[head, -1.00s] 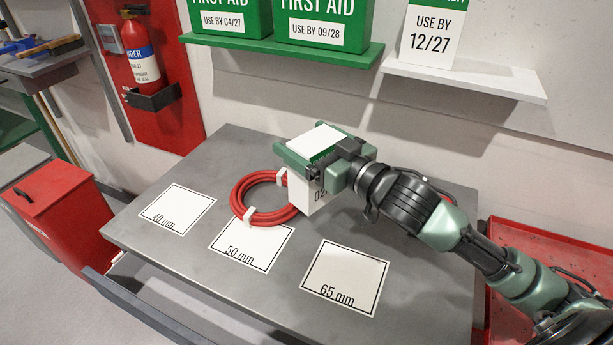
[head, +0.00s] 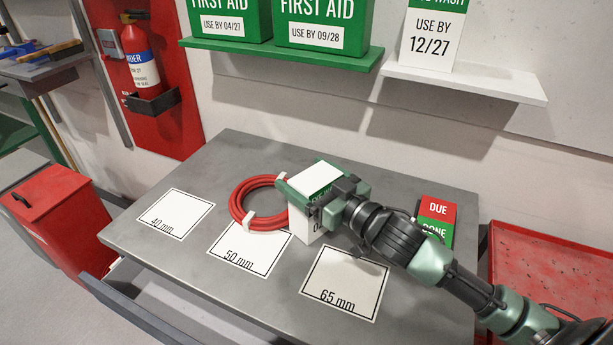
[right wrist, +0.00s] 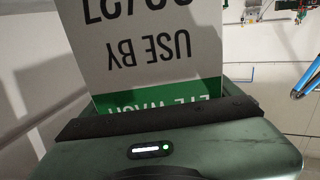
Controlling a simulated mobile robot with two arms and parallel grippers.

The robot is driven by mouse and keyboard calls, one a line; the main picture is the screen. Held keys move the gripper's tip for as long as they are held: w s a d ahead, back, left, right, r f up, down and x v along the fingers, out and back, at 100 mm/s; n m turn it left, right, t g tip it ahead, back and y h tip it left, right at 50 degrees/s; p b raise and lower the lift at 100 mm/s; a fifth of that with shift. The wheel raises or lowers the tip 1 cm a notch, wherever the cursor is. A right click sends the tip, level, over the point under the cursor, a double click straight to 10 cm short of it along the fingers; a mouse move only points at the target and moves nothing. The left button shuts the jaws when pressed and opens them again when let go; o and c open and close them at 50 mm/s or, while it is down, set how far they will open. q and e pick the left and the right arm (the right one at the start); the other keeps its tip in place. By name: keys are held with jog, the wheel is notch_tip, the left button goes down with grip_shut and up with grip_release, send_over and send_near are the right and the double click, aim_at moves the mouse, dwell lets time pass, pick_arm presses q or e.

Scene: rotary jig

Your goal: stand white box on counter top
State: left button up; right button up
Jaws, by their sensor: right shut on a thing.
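The white box (head: 302,222) has a white top, a green band and dark print. My right gripper (head: 314,184) is shut on its upper part. The box is upright in the head view, over the grey counter top (head: 400,300) beside the red hose coil. I cannot tell whether its base touches the counter. In the right wrist view the box (right wrist: 145,50) fills the upper middle, with "USE BY" and "EYE WASH" upside down; the gripper's dark edge lies across the green band. My left gripper is not in view.
A red hose coil (head: 242,203) lies touching or close to the box's left. Cards marked 40 mm (head: 176,213), 50 mm (head: 240,258) and 65 mm (head: 345,283) lie on the counter. A red-green DUE/DONE block (head: 437,215) stands right. A white shelf (head: 465,80) holds another white box (head: 431,45).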

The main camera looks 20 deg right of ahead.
aim_at(327, 191)
jog(key=o, duration=1.8)
jog(key=shift+s, duration=0.1)
jog(key=b+v, duration=0.1)
jog(key=v, duration=0.9)
jog(key=shift+s+d, duration=0.15)
jog(key=shift+s+d+r, duration=0.1)
jog(key=shift+s+d, duration=0.1)
jog(key=shift+s, duration=0.5)
